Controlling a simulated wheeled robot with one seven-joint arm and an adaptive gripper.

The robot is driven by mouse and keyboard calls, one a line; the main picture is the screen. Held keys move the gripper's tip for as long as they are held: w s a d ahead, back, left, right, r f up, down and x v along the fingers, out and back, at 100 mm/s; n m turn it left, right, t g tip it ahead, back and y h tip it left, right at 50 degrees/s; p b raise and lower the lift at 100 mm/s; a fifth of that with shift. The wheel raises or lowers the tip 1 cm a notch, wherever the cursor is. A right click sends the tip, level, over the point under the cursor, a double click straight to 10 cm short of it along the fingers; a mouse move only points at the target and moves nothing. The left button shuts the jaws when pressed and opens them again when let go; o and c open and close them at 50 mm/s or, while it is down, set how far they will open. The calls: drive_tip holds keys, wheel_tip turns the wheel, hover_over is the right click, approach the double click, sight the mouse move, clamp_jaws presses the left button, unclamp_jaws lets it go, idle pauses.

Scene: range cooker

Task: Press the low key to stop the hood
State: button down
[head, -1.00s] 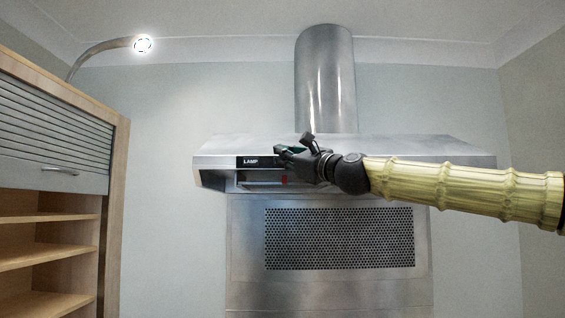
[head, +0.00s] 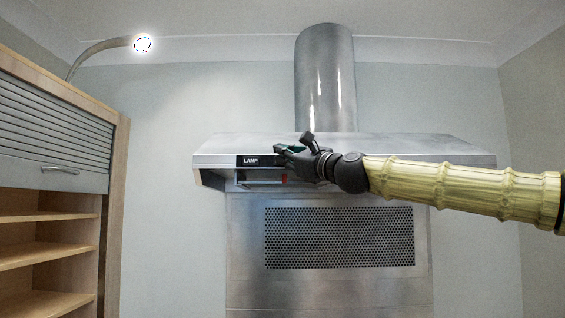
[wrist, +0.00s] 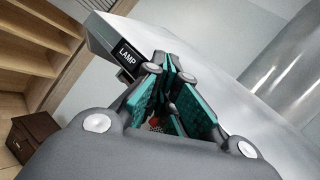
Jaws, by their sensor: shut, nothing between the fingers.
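The steel range hood (head: 420,147) hangs on the back wall, with a round duct rising from its top. On its front edge is a black key marked LAMP (head: 250,160), which also shows in the wrist view (wrist: 127,57). My gripper (head: 283,155) is shut and empty at the hood's front, just right of the LAMP key. In the wrist view its teal-padded fingers (wrist: 172,68) meet in front of the hood front. No key marked low can be read; my gripper and arm cover the front there. I cannot tell whether the fingertips touch the panel.
A perforated steel panel (head: 340,238) is on the wall below the hood. A wooden cabinet with a slatted shutter (head: 55,125) and open shelves stands at left. A lit lamp (head: 142,44) arches above it. The space between cabinet and hood is clear.

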drive_tip(key=shift+w, duration=0.2)
idle(0.5)
drive_tip(key=shift+w, duration=0.3)
idle(0.4)
drive_tip(key=shift+s+b, duration=0.35)
drive_tip(key=shift+s, duration=0.25)
drive_tip(key=s+b, duration=0.1)
drive_tip(key=s, duration=0.5)
drive_tip(key=shift+b, duration=0.4)
idle(0.7)
